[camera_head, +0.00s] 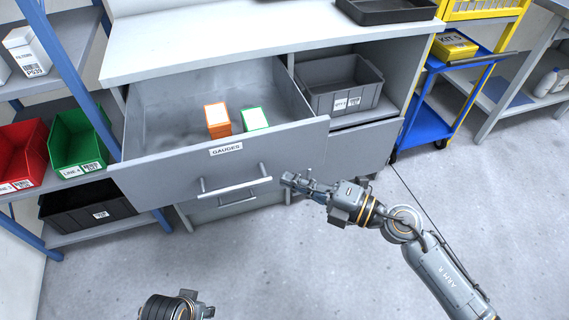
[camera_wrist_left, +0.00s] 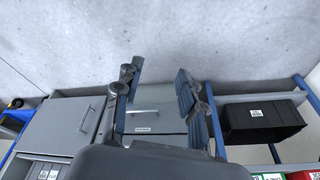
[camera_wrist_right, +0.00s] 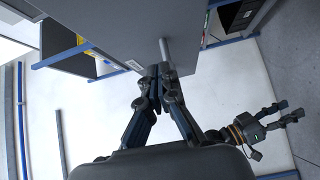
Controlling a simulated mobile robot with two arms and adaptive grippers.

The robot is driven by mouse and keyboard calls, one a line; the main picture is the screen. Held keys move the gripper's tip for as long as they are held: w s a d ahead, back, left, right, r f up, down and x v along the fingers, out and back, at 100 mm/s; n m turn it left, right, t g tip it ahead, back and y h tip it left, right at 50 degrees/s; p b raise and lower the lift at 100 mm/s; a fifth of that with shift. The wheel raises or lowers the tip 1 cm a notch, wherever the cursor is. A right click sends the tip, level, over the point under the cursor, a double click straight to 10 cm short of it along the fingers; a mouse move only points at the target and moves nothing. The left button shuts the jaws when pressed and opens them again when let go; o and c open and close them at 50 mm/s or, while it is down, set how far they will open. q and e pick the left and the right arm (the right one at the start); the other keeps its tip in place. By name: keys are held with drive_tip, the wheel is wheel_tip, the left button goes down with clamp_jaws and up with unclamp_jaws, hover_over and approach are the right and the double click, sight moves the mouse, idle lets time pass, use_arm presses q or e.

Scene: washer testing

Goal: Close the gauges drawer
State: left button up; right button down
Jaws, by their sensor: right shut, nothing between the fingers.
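The gauges drawer (camera_head: 170,172) is pulled well out of the grey cabinet. Its front has a "GAUGES" label and a bar handle (camera_head: 236,188). An orange box (camera_head: 218,120) and a green-and-white box (camera_head: 254,119) stand inside. My right gripper (camera_head: 287,180) is shut and empty, just right of the handle's right end, in front of the drawer front. In the right wrist view its fingertips (camera_wrist_right: 160,75) are together close to the handle bar (camera_wrist_right: 165,50); I cannot tell whether they touch. My left gripper (camera_wrist_left: 158,85) is open and empty, low and away from the drawer.
A grey bin (camera_head: 340,90) sits in the open compartment to the right. A shelf at left holds a red bin (camera_head: 22,150), a green bin (camera_head: 78,140) and a black bin (camera_head: 90,207). A blue cart (camera_head: 440,115) stands at right. The floor in front is clear.

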sight(267, 160)
drive_tip(key=w, duration=0.1)
drive_tip(key=w+a, duration=0.1)
drive_tip(key=w, duration=0.1)
drive_tip(key=shift+w+a+b, duration=0.25)
drive_tip(key=shift+a+b, duration=0.1)
use_arm(q)
wheel_tip(267, 160, up, 2)
drive_tip(key=shift+r, duration=0.25)
use_arm(e)
drive_tip(key=shift+w+a, duration=0.1)
drive_tip(key=shift+w, duration=0.25)
drive_tip(key=shift+w, duration=0.1)
